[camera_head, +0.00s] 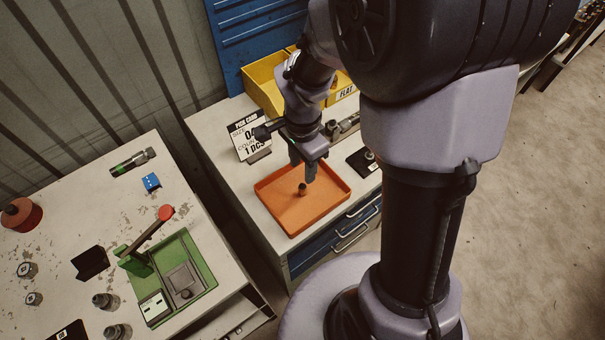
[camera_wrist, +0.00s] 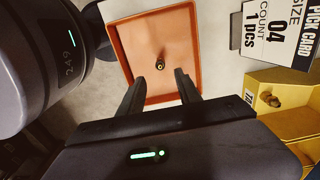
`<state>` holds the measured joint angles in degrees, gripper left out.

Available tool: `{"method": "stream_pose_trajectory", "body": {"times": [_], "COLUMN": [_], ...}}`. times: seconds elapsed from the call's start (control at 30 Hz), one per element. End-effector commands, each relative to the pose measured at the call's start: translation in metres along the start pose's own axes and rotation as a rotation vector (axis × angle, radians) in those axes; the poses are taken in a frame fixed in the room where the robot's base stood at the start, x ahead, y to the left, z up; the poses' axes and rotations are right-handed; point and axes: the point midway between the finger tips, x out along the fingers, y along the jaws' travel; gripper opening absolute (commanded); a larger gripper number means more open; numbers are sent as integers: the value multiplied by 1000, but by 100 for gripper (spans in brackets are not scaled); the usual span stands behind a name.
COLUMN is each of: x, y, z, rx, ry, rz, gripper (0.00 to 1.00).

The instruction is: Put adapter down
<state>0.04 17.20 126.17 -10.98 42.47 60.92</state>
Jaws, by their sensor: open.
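The adapter (camera_head: 302,189) is a small dark, brass-toned fitting. It stands in the orange tray (camera_head: 277,221), near the middle of its floor. In the wrist view the adapter (camera_wrist: 160,64) shows end-on, with clear tray floor around it. My gripper (camera_head: 303,172) is above the tray, pointing down, open and empty. In the wrist view my gripper (camera_wrist: 159,76) has its two fingers spread apart, and the adapter appears just beyond their tips, not between them. I cannot tell the exact height of the fingertips over the adapter.
A pick card (camera_head: 248,136) reading size 04, 1 pcs stands left of my gripper. A yellow bin (camera_head: 258,85) stands behind, partly hidden by my arm. A green hand-lever device (camera_head: 196,258) and several loose fittings are on the left bench.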

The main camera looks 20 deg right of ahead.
Motion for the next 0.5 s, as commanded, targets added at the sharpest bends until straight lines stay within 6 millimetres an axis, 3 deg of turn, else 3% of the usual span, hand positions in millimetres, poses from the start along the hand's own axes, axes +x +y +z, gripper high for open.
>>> {"method": "stream_pose_trajectory", "body": {"times": [0.03,0.23,0.37,0.5], "x": [-13,-42,-105,-166], "y": [-1,2,23,66], "z": [0,2,18,47], "rx": [0,-31,-237,-542], "ry": [1,2,27,105], "rz": [-3,-26,-166,-350], "gripper": [41,41,41,41]}}
